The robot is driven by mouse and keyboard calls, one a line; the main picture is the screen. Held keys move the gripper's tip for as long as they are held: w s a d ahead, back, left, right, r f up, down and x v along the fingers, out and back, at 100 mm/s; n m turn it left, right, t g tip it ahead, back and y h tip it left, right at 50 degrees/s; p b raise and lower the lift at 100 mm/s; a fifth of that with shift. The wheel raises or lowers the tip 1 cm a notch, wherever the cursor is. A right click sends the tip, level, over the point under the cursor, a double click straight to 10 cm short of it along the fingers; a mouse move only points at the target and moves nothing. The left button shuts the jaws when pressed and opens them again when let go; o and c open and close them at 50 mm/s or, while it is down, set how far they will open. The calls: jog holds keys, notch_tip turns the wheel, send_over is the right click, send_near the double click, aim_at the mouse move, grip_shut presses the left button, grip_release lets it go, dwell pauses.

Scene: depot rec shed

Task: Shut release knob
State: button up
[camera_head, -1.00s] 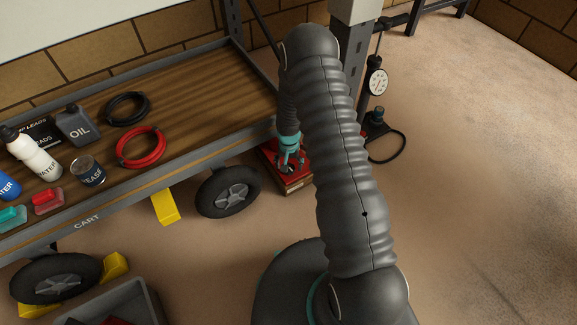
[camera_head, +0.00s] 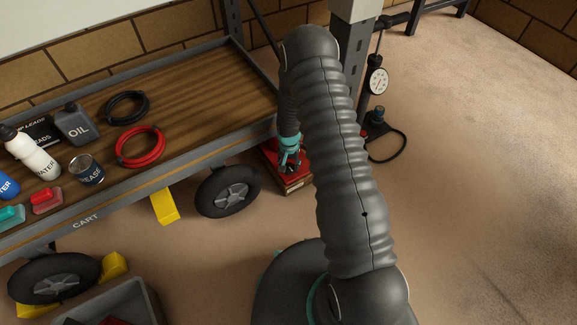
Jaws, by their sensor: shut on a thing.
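My gripper (camera_head: 289,166) reaches down beside the cart's right end, small and dark with a teal band above it. It is shut over the top of a red device (camera_head: 294,187) on the floor. The release knob itself cannot be made out; the fingers and my arm hide that part. My own arm crosses the middle of the view and covers the right side of the red device.
The cart (camera_head: 150,168) holds an oil can (camera_head: 76,125), a red hose coil (camera_head: 139,147) and a black coil (camera_head: 127,107). A wheel (camera_head: 228,191) and yellow chock (camera_head: 165,207) stand below. A gauge pump (camera_head: 377,82) stands right of my arm. The floor at right is clear.

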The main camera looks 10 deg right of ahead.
aim_at(289, 167)
dwell(0.3)
jog(key=o, duration=1.2)
notch_tip(289, 167, up, 12)
